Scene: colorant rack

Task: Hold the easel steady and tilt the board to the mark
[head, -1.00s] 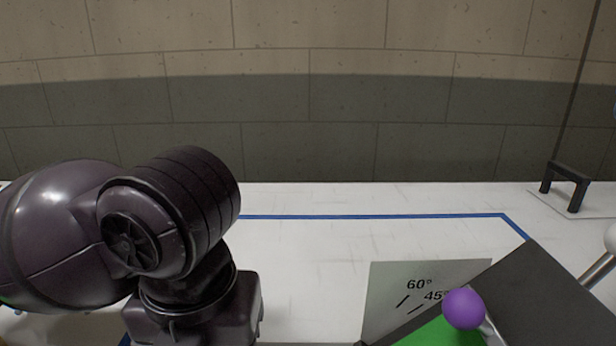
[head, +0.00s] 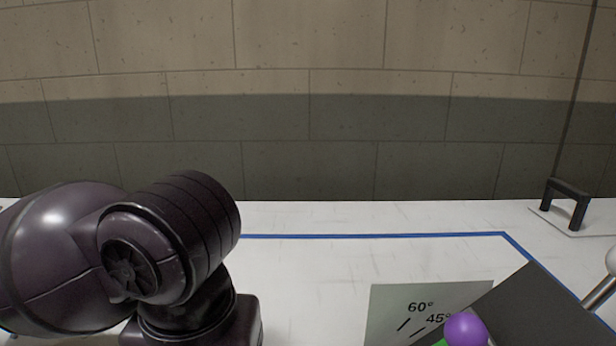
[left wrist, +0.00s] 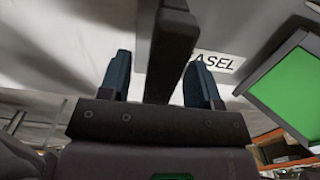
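The easel board (head: 545,305) shows at the lower right of the head view, dark and slanted, with a purple knob (head: 465,330) and a sliver of green. A grey angle plate (head: 390,305) behind it carries 60° and 45° marks. In the left wrist view my left gripper (left wrist: 158,60) has its fingers apart on both sides of a dark bar (left wrist: 172,40). A gap shows on the bar's left; contact on its right is unclear. A label (left wrist: 215,61) reading "ASEL" is partly hidden by the gripper. A green-faced panel (left wrist: 290,88) is at right. My right gripper is out of view.
A black handle (head: 567,187) on a thin plate stands at the back right of the white table (head: 320,270). A white ball on a metal rod (head: 600,293) is at the right edge. Blue tape (head: 370,236) lines the table, whose middle is clear.

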